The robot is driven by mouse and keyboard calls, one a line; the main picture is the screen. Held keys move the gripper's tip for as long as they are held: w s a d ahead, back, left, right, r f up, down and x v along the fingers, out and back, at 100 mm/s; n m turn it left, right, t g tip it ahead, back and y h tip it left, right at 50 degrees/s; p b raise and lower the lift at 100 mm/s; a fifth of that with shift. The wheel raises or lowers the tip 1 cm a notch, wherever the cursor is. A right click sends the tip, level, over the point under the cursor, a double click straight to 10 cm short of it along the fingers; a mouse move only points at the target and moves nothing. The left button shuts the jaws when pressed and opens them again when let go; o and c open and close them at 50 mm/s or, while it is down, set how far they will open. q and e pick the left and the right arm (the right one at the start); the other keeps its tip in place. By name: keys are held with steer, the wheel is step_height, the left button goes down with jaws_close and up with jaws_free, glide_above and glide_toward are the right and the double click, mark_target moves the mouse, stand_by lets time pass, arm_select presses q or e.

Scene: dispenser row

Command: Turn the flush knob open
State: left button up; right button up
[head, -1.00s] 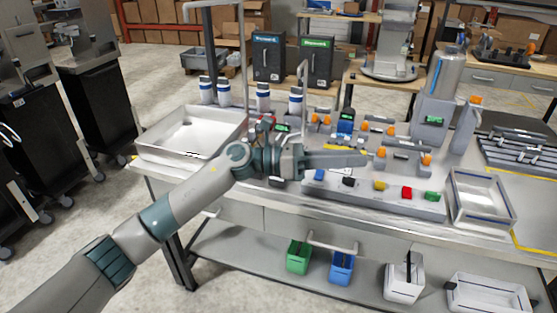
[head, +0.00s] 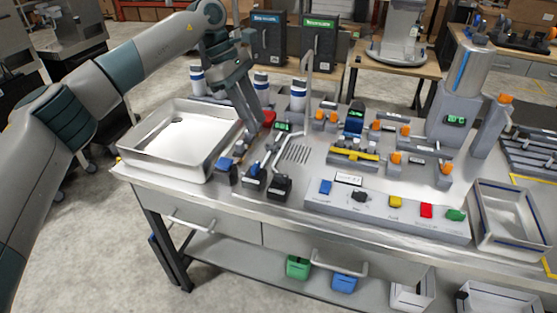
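My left gripper (head: 250,122) points down over the back left of the bench, between the white tray and the small display. Its fingertips are close to a red part (head: 269,118); I cannot tell whether they touch it, or whether the fingers are open or shut. I cannot read which control is the flush knob. In front of the gripper stand a blue-topped control (head: 225,164) and two dark controls (head: 254,174) and (head: 280,187). A grey panel holds a black knob (head: 360,196) among coloured blue, yellow, red and green controls. My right gripper is not in view.
A white tray (head: 135,160) stands at the left, another tray (head: 482,232) at the right. White-and-blue bottles (head: 298,96) and a bent pipe (head: 308,65) rise near the gripper. Orange-knobbed valves (head: 397,157) fill the middle. A tall grey dispenser (head: 462,90) stands behind at right.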

arm_select(q)
steer(key=shift+s+a+r, duration=0.15)
steer(key=shift+s+r, duration=0.05)
steer(key=shift+r, duration=0.1)
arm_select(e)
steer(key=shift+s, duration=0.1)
arm_select(q)
steer(key=p, duration=0.2)
glide_toward(281, 175)
steer(key=p+x, duration=0.4)
steer(key=x, duration=0.2)
steer(key=shift+s+f, duration=0.1)
steer(key=shift+f, duration=0.2)
steer(key=shift+x, duration=0.9)
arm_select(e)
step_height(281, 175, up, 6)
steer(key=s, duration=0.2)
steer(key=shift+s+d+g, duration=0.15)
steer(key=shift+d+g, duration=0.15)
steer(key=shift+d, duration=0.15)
